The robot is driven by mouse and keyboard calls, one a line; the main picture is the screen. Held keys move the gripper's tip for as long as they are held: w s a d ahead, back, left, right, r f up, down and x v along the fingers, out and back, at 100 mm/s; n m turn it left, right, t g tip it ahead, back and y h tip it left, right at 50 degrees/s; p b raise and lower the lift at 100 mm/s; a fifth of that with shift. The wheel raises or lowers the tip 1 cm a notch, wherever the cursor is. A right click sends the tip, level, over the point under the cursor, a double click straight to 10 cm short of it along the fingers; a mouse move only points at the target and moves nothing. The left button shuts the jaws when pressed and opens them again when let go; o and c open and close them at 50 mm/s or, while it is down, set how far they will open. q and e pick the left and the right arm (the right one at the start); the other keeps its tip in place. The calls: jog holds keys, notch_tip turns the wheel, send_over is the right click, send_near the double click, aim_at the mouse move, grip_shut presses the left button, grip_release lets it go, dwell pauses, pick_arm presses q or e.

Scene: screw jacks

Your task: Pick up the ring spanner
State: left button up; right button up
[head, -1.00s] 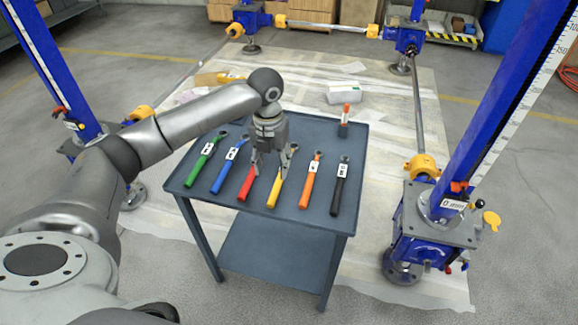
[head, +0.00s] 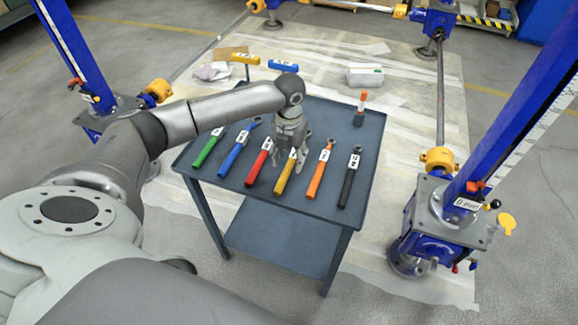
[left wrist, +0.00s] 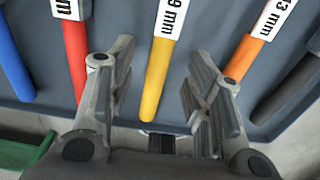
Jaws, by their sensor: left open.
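Several ring spanners with coloured handles lie in a row on the grey table (head: 330,115): green (head: 207,150), blue (head: 234,158), red (head: 257,168), yellow (head: 284,180), orange (head: 317,179) and black (head: 348,187). My left gripper (head: 288,163) is open above the yellow spanner, fingers pointing down. In the left wrist view the yellow handle (left wrist: 156,85) lies between the two open fingers (left wrist: 158,65), with a label ending in "9 mm". I cannot tell how far the fingers are above it. The gripper hides the yellow spanner's far end. My right gripper is out of view.
An orange-topped upright item (head: 360,108) stands at the table's back right. Blue screw jacks (head: 432,225) joined by shafts surround the table.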

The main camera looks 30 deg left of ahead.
pick_arm(q)
jog(key=shift+f, duration=0.95)
jog(key=shift+c, duration=0.2)
grip_shut()
jog(key=shift+r, duration=0.1)
